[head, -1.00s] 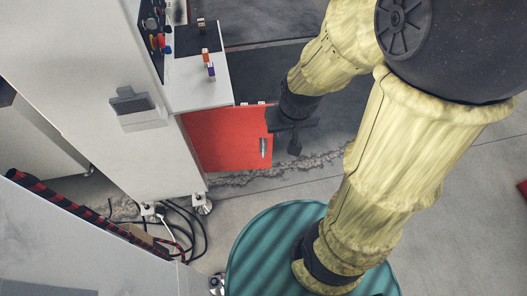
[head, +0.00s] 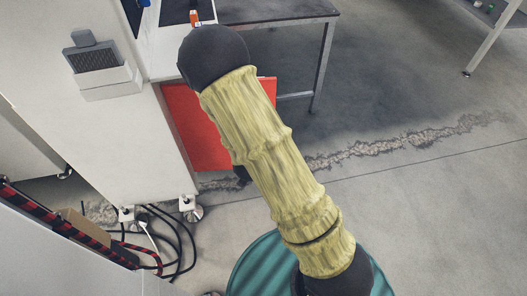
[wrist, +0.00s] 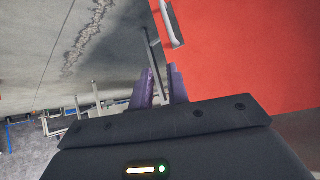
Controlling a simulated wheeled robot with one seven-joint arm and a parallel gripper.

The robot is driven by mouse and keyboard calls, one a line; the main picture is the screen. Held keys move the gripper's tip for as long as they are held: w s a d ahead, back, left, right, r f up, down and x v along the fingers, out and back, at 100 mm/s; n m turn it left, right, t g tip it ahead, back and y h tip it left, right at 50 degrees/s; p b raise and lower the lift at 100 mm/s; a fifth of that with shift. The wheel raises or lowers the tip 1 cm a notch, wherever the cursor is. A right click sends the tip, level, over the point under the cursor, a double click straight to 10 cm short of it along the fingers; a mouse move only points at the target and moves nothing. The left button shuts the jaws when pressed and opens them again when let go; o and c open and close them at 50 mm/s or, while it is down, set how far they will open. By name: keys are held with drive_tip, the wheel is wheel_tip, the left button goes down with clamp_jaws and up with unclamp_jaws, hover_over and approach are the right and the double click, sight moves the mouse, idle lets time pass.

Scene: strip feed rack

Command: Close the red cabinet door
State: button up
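The red cabinet door (head: 187,125) stands open, out from the side of the white cabinet (head: 125,150). My arm hides much of it in the head view. In the wrist view the red door face (wrist: 250,50) fills the right side, with its metal handle (wrist: 172,22) near the free edge. My gripper (wrist: 160,70) has its two purple fingers apart, one either side of the door's thin grey edge strip. I cannot tell whether either finger touches the door. In the head view the gripper is mostly hidden behind my arm.
A dark-topped table (head: 280,12) stands behind the door. Loose black cables (head: 165,235) lie on the floor by the cabinet's foot. A grey holder (head: 97,62) is fixed to the cabinet side. The floor to the right is open, with a cracked strip.

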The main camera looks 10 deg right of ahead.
wheel_tip(320, 180, down, 17)
drive_tip(key=a+n+t+h+b, duration=0.1)
drive_tip(key=n+t+b, duration=0.1)
drive_tip(key=t+b, duration=0.6)
drive_tip(key=b, duration=0.6)
drive_tip(key=shift+s+a+r+n+h+b, duration=0.2)
drive_tip(key=shift+a+n+h+b, duration=0.1)
drive_tip(key=shift+h+b, duration=0.1)
drive_tip(key=shift+w+d, duration=0.1)
drive_tip(key=shift+d, duration=0.05)
drive_tip(key=b+x, duration=0.2)
drive_tip(key=x, duration=0.6)
drive_tip(key=b+x, duration=0.2)
drive_tip(key=x, duration=0.7)
drive_tip(key=shift+w+r+b, duration=0.1)
drive_tip(key=shift+r+b, duration=0.05)
drive_tip(key=shift+b, duration=0.25)
clamp_jaws()
